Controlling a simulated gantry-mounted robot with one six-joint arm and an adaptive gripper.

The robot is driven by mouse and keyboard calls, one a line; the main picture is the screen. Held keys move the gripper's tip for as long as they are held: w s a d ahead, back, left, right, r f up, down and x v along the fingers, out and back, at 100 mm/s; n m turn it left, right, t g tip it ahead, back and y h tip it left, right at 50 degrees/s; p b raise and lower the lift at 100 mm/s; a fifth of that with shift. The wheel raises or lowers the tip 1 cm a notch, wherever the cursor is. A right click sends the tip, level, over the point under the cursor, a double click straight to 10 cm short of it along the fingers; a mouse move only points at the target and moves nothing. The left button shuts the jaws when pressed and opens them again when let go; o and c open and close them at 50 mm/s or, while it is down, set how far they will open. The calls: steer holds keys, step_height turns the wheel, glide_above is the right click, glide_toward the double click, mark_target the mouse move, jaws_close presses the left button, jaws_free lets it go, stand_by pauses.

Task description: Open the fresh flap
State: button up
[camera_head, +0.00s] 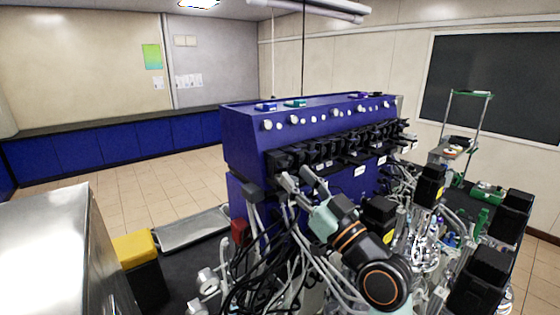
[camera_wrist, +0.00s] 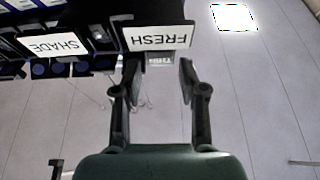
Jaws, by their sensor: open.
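The fresh flap's white label, reading FRESH (camera_wrist: 158,38), shows upside down in the wrist view on a black panel, just beyond the fingertips. A small grey piece with a tiny label (camera_wrist: 160,61) sits below it, between the fingertips. My gripper (camera_wrist: 159,72) is open and empty, one finger on each side of that piece; contact cannot be told. In the head view my gripper (camera_head: 298,181) reaches the left end of the row of black pump units on the blue bioreactor cabinet (camera_head: 240,142). The FRESH label cannot be made out there.
A panel labelled SHADE (camera_wrist: 60,45) sits left of the fresh flap in the wrist view. Cables and tubes (camera_head: 275,255) hang below my gripper. Black-topped vessels (camera_head: 430,185) crowd the right. A yellow-lidded bin (camera_head: 135,247) stands at left.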

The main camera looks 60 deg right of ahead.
mark_target(286, 164)
steer(key=p+x, duration=0.1)
steer(key=x, duration=0.4)
steer(key=shift+w+d, duration=0.1)
steer(key=shift+w, duration=0.1)
jaws_close()
steer(key=shift+r+p, duration=0.15)
steer(key=shift+p, duration=0.2)
